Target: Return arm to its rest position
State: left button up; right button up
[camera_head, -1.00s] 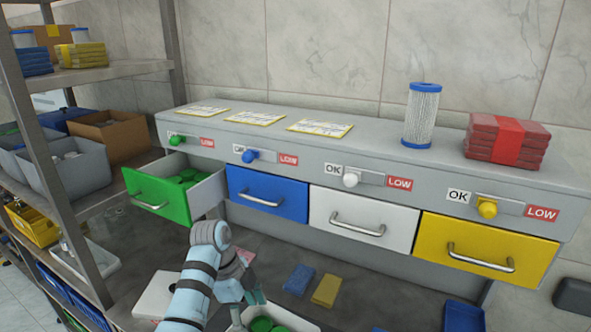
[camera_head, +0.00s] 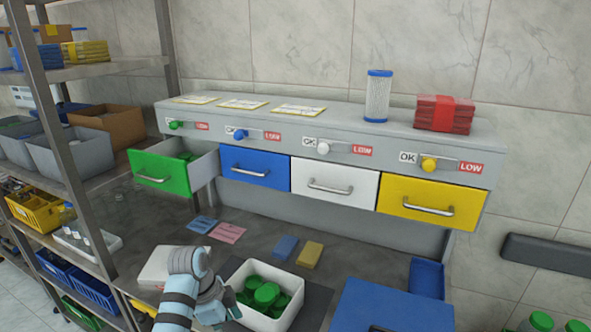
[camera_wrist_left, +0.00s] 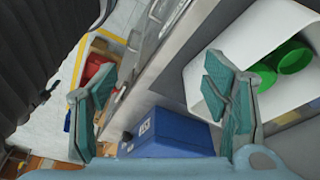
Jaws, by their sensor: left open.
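My left arm comes in at the bottom of the head view. Its gripper (camera_head: 232,308) is at the left side of a white bin (camera_head: 283,316) holding several green caps (camera_head: 266,294). In the left wrist view the gripper (camera_wrist_left: 152,95) is open, its two teal fingers wide apart with nothing between them. The white bin (camera_wrist_left: 212,62) with green caps (camera_wrist_left: 294,57) shows beyond the right finger there. I cannot tell whether the gripper touches the bin. My right gripper is not in view.
The green drawer (camera_head: 160,173) stands open with green caps inside; the blue (camera_head: 253,168), white (camera_head: 335,178) and yellow (camera_head: 430,204) drawers are shut. A blue box (camera_head: 390,308) is right of the bin. A shelf post (camera_head: 62,135) stands at the left.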

pick_arm(q)
jog(key=s+a+f+n+t+y, duration=0.1)
jog(key=s+a+f+n, duration=0.25)
jog(key=s+f, duration=0.2)
jog(key=s+a+f+n+y, duration=0.1)
jog(key=s+a+f+n, duration=0.25)
jog(key=s, duration=0.35)
jog(key=s+a+r+n+t+y, duration=0.1)
jog(key=s+n, duration=0.3)
jog(key=s, duration=0.4)
jog(key=s+a+r+n+t+y, duration=0.15)
jog(key=s+n, duration=0.25)
jog(key=s, duration=0.4)
notch_tip(320, 180, down, 22)
jog(key=s+a+g+b, duration=0.2)
jog(key=b, duration=0.1)
jog(key=s+f+n+h+b, duration=0.1)
jog(key=s+f+b, duration=0.1)
jog(key=s+f, duration=1.1)
notch_tip(320, 180, down, 2)
jog(key=shift+s+a+f+g, duration=0.15)
jog(key=shift+s+a+g, duration=0.1)
jog(key=shift+s+g, duration=0.15)
